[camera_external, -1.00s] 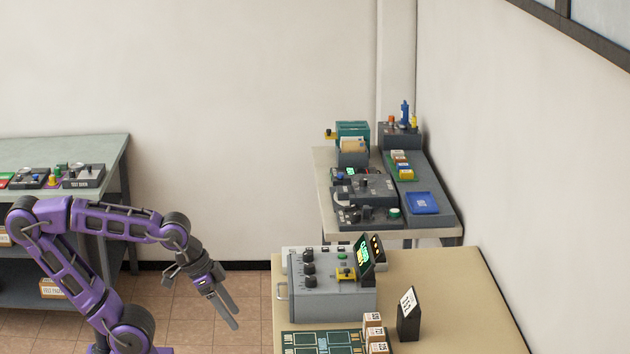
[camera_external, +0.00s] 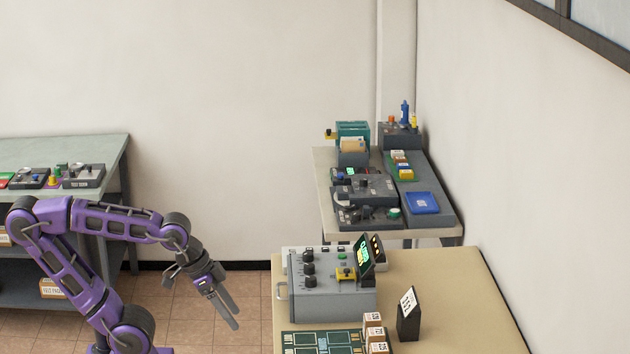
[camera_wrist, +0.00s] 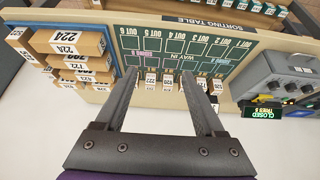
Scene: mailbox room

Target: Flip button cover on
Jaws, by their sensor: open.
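A grey console (camera_external: 330,298) with several black knobs stands on the beige table in the external view. A green button (camera_external: 342,257) and a yellow part (camera_external: 346,274) are on its right side. I cannot tell which part is the button cover, or whether a cover is up or down. The console (camera_wrist: 285,75) is partly in the wrist view at the right edge, seen upside down. My gripper (camera_external: 236,322) is open and empty, pointing down to the left of the console and apart from it. Its two fingers (camera_wrist: 165,78) stand apart in the wrist view.
A lit screen (camera_external: 365,254) rises at the console's right. A green sorting board (camera_external: 322,342), small numbered boxes (camera_external: 373,330) and a black sign block (camera_external: 408,315) are on the table. A second bench with devices (camera_external: 350,225) stands behind. Floor shows around my gripper.

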